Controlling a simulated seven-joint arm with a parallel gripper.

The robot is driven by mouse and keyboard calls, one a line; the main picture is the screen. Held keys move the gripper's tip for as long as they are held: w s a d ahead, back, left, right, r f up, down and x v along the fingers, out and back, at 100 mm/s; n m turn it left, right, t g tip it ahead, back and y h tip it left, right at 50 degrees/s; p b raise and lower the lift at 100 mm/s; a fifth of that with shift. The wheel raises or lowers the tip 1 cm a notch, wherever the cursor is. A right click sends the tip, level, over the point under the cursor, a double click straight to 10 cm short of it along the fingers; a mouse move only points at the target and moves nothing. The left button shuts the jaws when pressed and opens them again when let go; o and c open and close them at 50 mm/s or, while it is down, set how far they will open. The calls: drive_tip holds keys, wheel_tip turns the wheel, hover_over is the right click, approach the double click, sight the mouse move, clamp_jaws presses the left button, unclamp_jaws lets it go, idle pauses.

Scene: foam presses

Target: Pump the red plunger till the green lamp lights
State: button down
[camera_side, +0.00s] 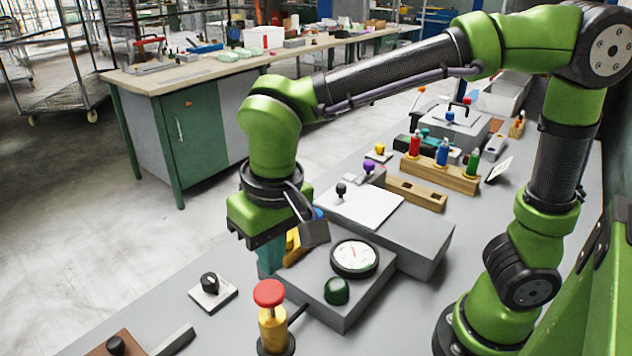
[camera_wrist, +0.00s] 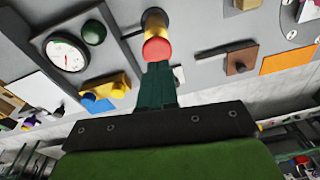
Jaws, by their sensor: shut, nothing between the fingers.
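The red plunger (camera_side: 268,292) is a round red cap on an upright yellow pump body (camera_side: 272,330) with a dark base. It stands well above the body in the side view. The cap also shows in the wrist view (camera_wrist: 158,49). My gripper (camera_side: 269,272) points down with its teal fingers shut and empty. In the wrist view the fingertips (camera_wrist: 158,66) are at the cap's edge; I cannot tell whether they touch it. The green lamp (camera_side: 336,291) is a dark green dome that looks unlit. A round white gauge (camera_side: 354,258) sits behind it on the same grey box.
A black knob on a white plate (camera_side: 211,290) stands left of the pump. A brown block (camera_side: 118,346) lies at the front left. A yellow block with a blue knob (camera_wrist: 105,90) is close to my fingers. A wooden rack (camera_side: 440,174) holds coloured bottles farther back.

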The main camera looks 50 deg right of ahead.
sight(271, 293)
drive_tip(key=shift+w+r+m+h, duration=0.25)
drive_tip(key=shift+r+m, duration=0.35)
drive_tip(key=shift+m, duration=0.4)
drive_tip(key=shift+w+d+f, duration=0.1)
drive_tip(key=shift+w+f, duration=0.05)
drive_tip(key=shift+f, duration=1.65)
drive_tip(key=shift+w+f, duration=0.1)
drive_tip(key=shift+f, duration=1.65)
